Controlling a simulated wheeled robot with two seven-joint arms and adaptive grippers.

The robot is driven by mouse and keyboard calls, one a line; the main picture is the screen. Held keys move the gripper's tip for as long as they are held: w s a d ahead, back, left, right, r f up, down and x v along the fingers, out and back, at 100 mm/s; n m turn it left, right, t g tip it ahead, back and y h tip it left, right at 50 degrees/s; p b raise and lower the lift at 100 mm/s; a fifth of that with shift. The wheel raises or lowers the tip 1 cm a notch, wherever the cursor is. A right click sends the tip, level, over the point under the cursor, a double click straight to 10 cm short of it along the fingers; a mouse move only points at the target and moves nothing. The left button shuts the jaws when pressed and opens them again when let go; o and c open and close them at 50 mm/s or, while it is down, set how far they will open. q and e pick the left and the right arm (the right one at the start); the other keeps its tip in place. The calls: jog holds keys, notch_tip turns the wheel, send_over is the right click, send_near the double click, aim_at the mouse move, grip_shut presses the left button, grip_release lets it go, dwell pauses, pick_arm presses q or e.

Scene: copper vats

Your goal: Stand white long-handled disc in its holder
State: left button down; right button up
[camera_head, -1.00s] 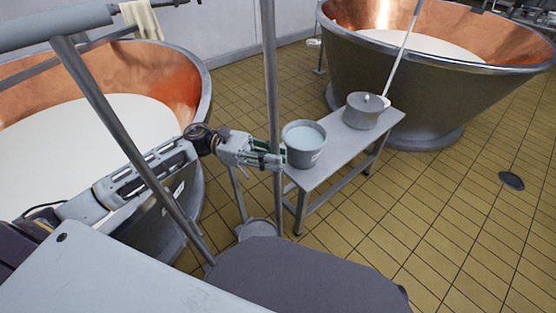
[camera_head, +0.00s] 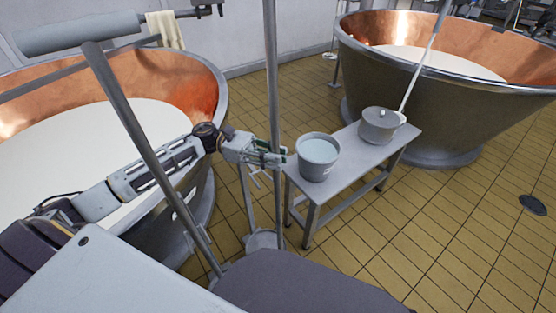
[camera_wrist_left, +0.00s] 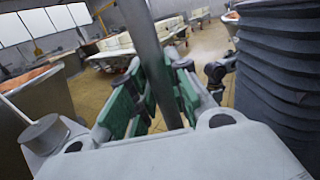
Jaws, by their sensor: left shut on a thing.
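My left gripper (camera_head: 268,157) is shut on a long grey upright pole (camera_head: 271,70), which runs out of the top of the head view. In the left wrist view the pole (camera_wrist_left: 150,50) passes between the green finger pads (camera_wrist_left: 155,100). I take it for the long handle, though it looks grey here. A pale round piece (camera_head: 262,240) lies low on the floor side near the pole's lower end. I cannot tell whether it is the disc or part of a holder. A thinner upright (camera_head: 247,200) rises beside it. My right gripper is not seen.
A metal bench (camera_head: 340,178) stands just right of the gripper, with a bucket (camera_head: 318,168) and a lidded pot (camera_head: 379,130). A thin white rod (camera_head: 420,70) slants up by the pot. Copper vats stand left (camera_head: 205,90) and behind (camera_head: 400,100).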

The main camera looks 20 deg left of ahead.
pick_arm(q)
jog(key=w+a+b, duration=0.5)
jog(key=a+b, duration=0.1)
jog(key=a, duration=0.3)
jog(key=shift+w, duration=0.15)
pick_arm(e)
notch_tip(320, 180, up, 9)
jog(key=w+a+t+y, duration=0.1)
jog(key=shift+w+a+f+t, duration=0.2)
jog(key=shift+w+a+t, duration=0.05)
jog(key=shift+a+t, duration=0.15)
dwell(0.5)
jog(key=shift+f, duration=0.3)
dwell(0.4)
